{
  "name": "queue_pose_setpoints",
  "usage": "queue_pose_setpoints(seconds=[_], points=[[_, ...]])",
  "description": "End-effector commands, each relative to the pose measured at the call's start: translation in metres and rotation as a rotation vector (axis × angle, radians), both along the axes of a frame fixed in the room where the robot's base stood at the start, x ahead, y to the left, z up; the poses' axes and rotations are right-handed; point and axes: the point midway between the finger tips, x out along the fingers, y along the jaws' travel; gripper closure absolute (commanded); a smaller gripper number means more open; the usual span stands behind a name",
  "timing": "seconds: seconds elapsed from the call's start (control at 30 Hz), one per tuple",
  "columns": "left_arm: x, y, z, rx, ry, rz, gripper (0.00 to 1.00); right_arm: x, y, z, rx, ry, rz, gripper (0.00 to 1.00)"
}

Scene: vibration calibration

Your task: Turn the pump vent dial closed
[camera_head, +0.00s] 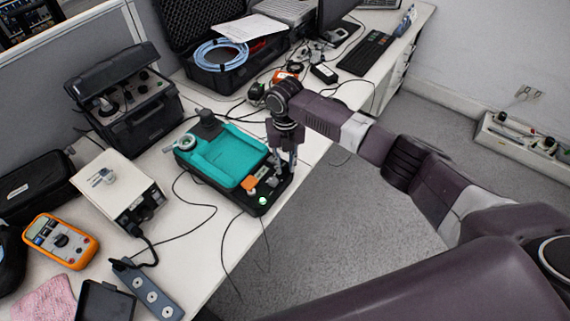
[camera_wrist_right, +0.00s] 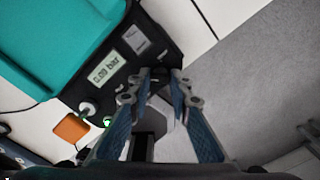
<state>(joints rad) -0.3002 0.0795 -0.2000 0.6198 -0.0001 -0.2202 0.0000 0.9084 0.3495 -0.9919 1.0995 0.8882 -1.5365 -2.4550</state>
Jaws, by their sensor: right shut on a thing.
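The pump (camera_head: 225,153) is a teal and black unit on the bench edge, with a white round part at its far left end. Its control panel shows in the right wrist view, with a display (camera_wrist_right: 106,67) reading "0.00 bar", a white knob (camera_wrist_right: 87,108) and a lit green button (camera_wrist_right: 107,121). My right gripper (camera_head: 284,168) points down at the panel's right end. In the right wrist view its fingertips (camera_wrist_right: 163,76) close on a small dark part at the panel edge, apparently the vent dial. The fingers mostly hide it, so its angle cannot be told. My left gripper is out of view.
A white box (camera_head: 118,188) with a knob, an orange multimeter (camera_head: 60,241) and a grey power strip (camera_head: 148,289) lie left of the pump. Black cases (camera_head: 128,104) stand behind. Loose cables cross the bench. Open floor (camera_head: 335,225) lies right of the bench.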

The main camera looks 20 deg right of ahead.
Motion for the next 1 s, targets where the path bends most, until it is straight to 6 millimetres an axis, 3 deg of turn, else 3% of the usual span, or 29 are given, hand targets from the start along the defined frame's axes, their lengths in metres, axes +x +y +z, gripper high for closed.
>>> queue_pose_setpoints(seconds=[0.33, 0.37, 0.4, 0.73, 0.87, 1.0], points=[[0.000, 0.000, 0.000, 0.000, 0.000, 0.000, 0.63, 0.002, 0.000, 0.002, 0.000, -0.005, 0.003, 1.00], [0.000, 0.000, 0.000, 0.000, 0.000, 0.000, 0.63, 0.002, 0.000, 0.002, 0.000, -0.005, 0.003, 0.81], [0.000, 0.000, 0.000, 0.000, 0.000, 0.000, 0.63, 0.002, 0.000, 0.002, 0.000, -0.005, 0.002, 0.76], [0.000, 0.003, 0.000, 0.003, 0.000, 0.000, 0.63, 0.001, 0.000, 0.003, 0.001, -0.002, 0.002, 0.75], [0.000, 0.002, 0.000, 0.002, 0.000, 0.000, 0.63, 0.002, 0.001, 0.016, 0.002, -0.005, 0.002, 0.75], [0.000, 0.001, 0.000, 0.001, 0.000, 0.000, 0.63, 0.002, 0.000, 0.044, 0.001, -0.008, 0.003, 0.75]])
